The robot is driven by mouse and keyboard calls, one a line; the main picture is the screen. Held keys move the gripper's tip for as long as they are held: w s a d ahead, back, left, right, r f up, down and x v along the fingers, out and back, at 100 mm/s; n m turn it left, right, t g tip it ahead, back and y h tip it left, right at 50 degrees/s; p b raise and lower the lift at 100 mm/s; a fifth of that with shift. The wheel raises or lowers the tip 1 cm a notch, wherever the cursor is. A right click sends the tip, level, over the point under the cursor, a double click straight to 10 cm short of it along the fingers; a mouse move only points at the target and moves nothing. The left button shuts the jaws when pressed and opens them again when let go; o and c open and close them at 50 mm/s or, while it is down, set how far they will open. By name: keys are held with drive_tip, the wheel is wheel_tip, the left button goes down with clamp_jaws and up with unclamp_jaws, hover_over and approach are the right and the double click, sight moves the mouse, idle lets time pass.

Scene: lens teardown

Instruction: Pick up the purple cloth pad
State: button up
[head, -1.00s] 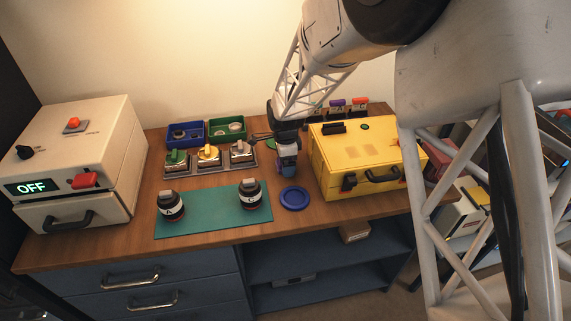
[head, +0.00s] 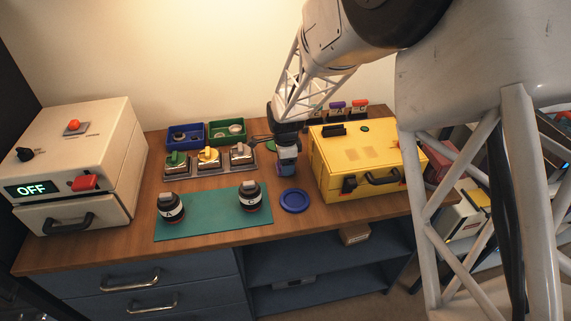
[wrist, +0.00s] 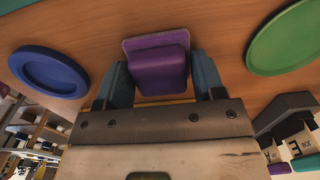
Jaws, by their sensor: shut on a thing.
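The purple cloth pad (wrist: 158,68) shows in the wrist view, a purple block with a lighter mauve, flat layer along its far edge. My gripper (wrist: 163,80) is shut on it, with one blue-grey finger at each side.
A blue dish (head: 295,200) lies in front of my gripper, and a green disc (wrist: 286,40) lies on its other side. The yellow case (head: 340,178) stands close on the right. Two black lenses stand on the green mat (head: 210,222) at left.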

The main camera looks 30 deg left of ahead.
drive_tip(key=shift+r, duration=0.15)
drive_tip(key=shift+r, duration=0.55)
drive_tip(key=shift+s+d+r, duration=0.15)
drive_tip(key=shift+r, duration=0.4)
drive_tip(key=shift+s+d+r, duration=0.15)
drive_tip(key=shift+r, duration=0.4)
drive_tip(key=s+d, duration=0.3)
drive_tip(key=s+d+r, duration=0.1)
drive_tip(key=s+d, duration=0.6)
drive_tip(key=d, duration=0.1)
drive_tip(key=shift+s+r, duration=0.2)
drive_tip(key=o, duration=0.3)
drive_tip(key=shift+c, duration=0.8)
drive_tip(key=shift+d, duration=0.15)
